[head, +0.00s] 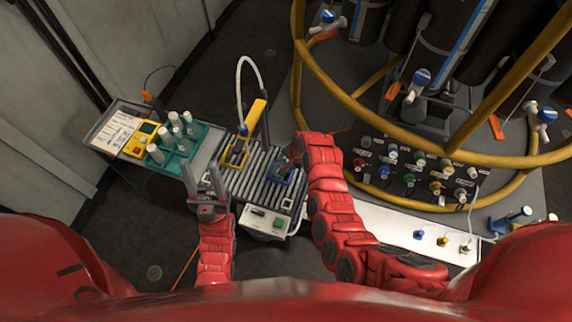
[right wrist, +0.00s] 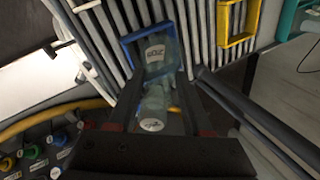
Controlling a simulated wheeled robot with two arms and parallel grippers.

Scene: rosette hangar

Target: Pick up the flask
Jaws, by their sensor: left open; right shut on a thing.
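In the right wrist view, a translucent flask (right wrist: 155,92) with a white label stands between the fingers of my right gripper (right wrist: 157,100), which is shut on it. The flask's far end lies within a blue square frame (right wrist: 124,50) on the slatted roller bed. In the head view, my right gripper (head: 292,155) is over the blue frame (head: 278,177), and the arm hides most of the flask. My left gripper (head: 204,180) is open and empty, between the teal rack and the roller bed.
A teal rack (head: 187,164) with several white-capped bottles stands left of the roller bed (head: 250,185). A yellow frame (head: 234,155) and a yellow handle (head: 255,117) with a white hose are close by. A yellow-railed platform (head: 400,155) with colored knobs stands right.

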